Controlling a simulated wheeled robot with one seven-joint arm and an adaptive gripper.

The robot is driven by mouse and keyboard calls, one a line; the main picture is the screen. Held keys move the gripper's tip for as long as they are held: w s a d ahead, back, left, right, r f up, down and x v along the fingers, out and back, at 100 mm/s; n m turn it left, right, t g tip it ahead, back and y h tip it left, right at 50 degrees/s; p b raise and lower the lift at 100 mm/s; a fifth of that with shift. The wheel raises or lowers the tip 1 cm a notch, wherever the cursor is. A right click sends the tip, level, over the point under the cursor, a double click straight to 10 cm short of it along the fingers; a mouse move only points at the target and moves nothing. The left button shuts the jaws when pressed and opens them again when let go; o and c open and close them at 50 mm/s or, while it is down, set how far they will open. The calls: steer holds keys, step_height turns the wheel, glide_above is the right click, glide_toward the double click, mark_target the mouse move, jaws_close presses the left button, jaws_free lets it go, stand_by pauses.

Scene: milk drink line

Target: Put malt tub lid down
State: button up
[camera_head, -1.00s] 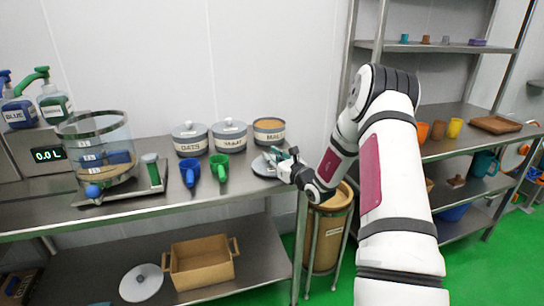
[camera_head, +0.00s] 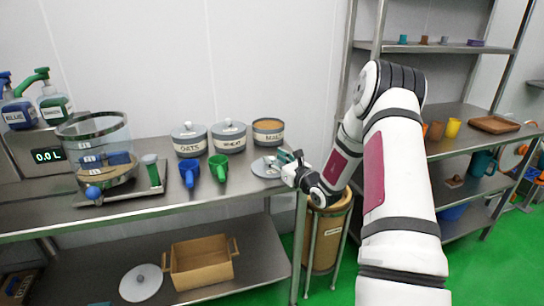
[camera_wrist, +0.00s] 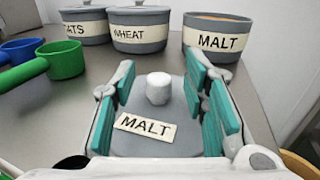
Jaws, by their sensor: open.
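The malt tub lid (camera_head: 262,168) is a grey disc lying on the steel counter, right of the green scoop and in front of the malt tub (camera_head: 268,132). In the wrist view the lid (camera_wrist: 180,142) shows a pale knob (camera_wrist: 158,89) and a MALT label. The malt tub, also in the wrist view (camera_wrist: 212,40), is uncovered with tan contents. My gripper (camera_head: 285,161) is open at the lid. In the wrist view its teal-padded fingers (camera_wrist: 164,95) stand on either side of the knob, with gaps between pads and knob.
The oats tub (camera_head: 190,141) and wheat tub (camera_head: 229,137) stand lidded left of the malt tub. Blue (camera_head: 189,174) and green (camera_head: 218,168) scoops stand on the counter. The counter's right edge is close to the lid, with a brown bin (camera_head: 328,235) beyond it.

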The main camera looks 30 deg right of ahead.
steer(key=s, duration=0.9)
steer(key=shift+r, duration=0.15)
steer(key=shift+s+a+r, duration=0.1)
steer(key=a+r+n+g+y, duration=0.1)
steer(key=a+r+n+y, duration=0.55)
steer(key=a, duration=0.35)
steer(key=s+a+r+n+g+y, duration=0.2)
steer(key=s+a+r+n+g, duration=0.15)
steer(key=a, duration=0.35)
steer(key=s+a+r+n+g+y, duration=0.2)
steer(key=s+a+n+g, duration=0.1)
steer(key=a+n, duration=0.3)
steer(key=s+a+r+n+g+y, duration=0.2)
steer(key=s+a+r+n+g, duration=0.1)
steer(key=a, duration=0.5)
steer(key=s+a+n+g+h, duration=0.2)
steer(key=s+a+n+g, duration=0.15)
steer(key=s, duration=0.45)
steer(key=s+a+n+g+h, duration=0.25)
steer(key=s+n, duration=0.25)
steer(key=s, duration=0.3)
steer(key=s+d+n+h, duration=0.8)
steer(key=s+d, duration=0.1)
steer(key=s, duration=0.2)
steer(key=shift+s+d+f+t, duration=0.25)
steer(key=shift+s+t, duration=0.1)
steer(key=shift+s, duration=0.05)
